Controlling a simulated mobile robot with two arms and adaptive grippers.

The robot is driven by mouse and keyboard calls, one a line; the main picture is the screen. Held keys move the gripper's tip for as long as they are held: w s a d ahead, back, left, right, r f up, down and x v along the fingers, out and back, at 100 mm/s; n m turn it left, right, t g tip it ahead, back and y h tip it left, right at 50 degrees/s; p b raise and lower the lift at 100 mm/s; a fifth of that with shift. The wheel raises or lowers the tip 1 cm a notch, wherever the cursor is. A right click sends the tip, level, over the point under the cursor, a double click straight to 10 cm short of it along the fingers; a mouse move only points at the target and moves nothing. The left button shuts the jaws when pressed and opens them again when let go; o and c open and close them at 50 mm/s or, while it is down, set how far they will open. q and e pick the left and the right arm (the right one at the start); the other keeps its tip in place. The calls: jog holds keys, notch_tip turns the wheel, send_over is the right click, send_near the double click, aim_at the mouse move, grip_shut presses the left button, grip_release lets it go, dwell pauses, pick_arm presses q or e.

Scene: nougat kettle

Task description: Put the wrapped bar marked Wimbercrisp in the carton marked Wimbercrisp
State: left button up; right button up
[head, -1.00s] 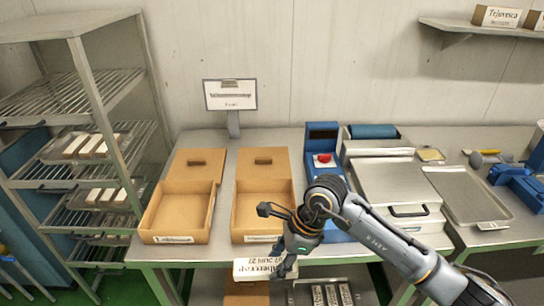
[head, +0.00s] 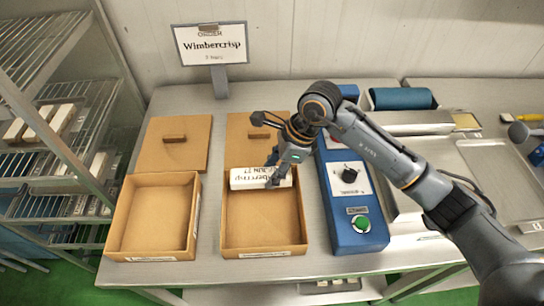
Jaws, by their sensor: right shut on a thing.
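The wrapped bar (head: 246,179) is white, with dark Wimbercrisp lettering that reads upside down. My right gripper (head: 273,172) is shut on its right part. The bar lies crosswise over the back of the right open carton (head: 302,230); whether it touches the carton is not clear. That carton and the left open carton (head: 112,225) are brown, and their inner floors look empty where visible. Each has a small front label, too small to read. My left gripper is not in view.
An order sign (head: 210,45) reading Wimbercrisp stands behind. Brown lids (head: 175,152) lie behind the cartons. A blue control box (head: 351,205) with a green button stands close on the right. A wire rack (head: 50,150) with white bars is at left.

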jog(key=shift+s+f, duration=0.1)
jog(key=shift+f, duration=0.45)
notch_tip(320, 180, down, 7)
jog(key=b, duration=0.5)
jog(key=shift+r, duration=0.1)
jog(key=shift+f+b, duration=0.35)
jog(key=shift+b, duration=0.25)
jog(key=shift+b, duration=0.65)
jog(key=shift+f, duration=0.1)
jog(key=shift+f+b, duration=0.2)
jog(key=shift+b, duration=0.35)
dwell(0.5)
jog(key=shift+f+b, duration=0.25)
jog(key=shift+b, duration=0.25)
